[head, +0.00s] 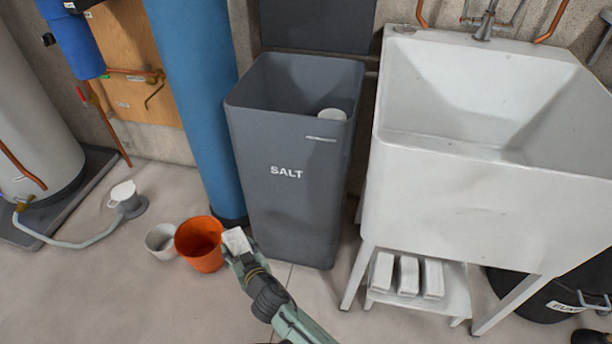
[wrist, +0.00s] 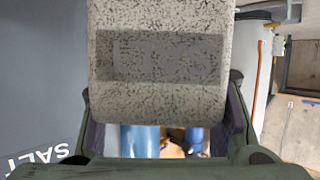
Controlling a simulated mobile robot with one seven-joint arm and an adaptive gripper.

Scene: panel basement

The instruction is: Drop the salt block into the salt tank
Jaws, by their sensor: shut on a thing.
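My gripper (head: 243,258) is shut on the salt block (head: 236,240), a pale, squarish block, low in front of the salt tank. In the wrist view the speckled salt block (wrist: 160,85) fills the upper middle, between the dark fingers of my gripper (wrist: 165,128). The salt tank (head: 285,205) is a tall grey bin marked SALT. Its top is open, with a dark lid panel (head: 318,28) upright behind it. The block is outside the tank, well below its rim. The tank's side shows at the left of the wrist view (wrist: 45,70).
An orange bucket (head: 200,258) and a white bucket (head: 160,243) stand beside the block. A white round thing (head: 332,115) shows inside the tank at its right. A white sink (head: 465,190) stands right, with white blocks (head: 408,276) on its shelf. A blue cylinder (head: 192,100) stands left.

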